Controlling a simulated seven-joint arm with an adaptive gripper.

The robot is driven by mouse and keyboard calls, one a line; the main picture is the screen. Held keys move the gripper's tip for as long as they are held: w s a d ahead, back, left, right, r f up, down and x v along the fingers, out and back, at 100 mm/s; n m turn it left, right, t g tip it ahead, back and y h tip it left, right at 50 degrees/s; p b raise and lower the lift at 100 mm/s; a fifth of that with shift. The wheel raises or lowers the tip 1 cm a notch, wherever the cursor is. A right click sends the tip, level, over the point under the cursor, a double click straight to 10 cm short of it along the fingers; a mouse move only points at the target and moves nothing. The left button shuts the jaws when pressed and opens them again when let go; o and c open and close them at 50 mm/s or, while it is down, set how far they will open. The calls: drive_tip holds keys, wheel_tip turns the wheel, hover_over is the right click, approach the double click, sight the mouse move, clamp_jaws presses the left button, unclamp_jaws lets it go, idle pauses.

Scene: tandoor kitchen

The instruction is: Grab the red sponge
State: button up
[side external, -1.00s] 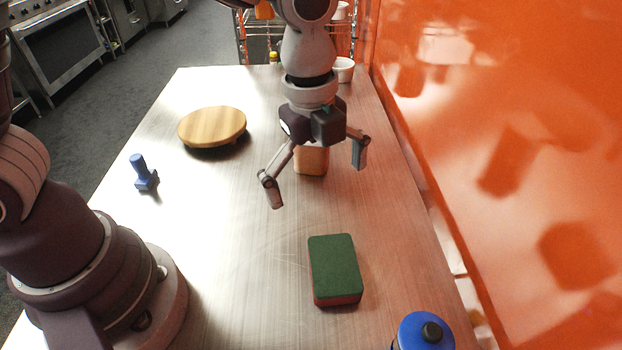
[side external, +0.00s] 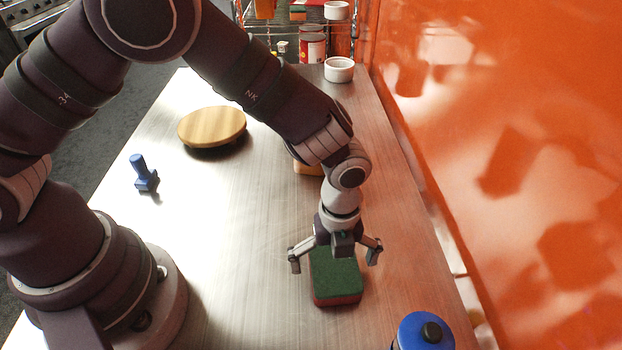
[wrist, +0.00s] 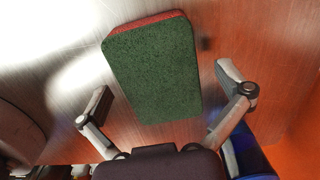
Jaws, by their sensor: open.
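The red sponge (side external: 336,279) lies flat on the metal table, its green scouring side up and its red body showing along the edge. In the wrist view the sponge (wrist: 152,68) fills the middle, ahead of and between the spread fingers. My gripper (side external: 335,257) is open and empty, just above the far end of the sponge, with one finger on each side of it. In the wrist view the gripper's fingertips (wrist: 163,88) stand apart from the sponge. The gripper's body hides part of the sponge's far edge in the side view.
A blue-capped bottle (side external: 424,332) stands at the front right, close to the sponge. A round wooden board (side external: 212,125) and a blue stamp-like object (side external: 143,172) are at the left. A tan block (side external: 306,168) sits behind my arm. An orange wall (side external: 500,150) borders the right.

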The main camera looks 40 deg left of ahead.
drive_tip(key=c, duration=0.8)
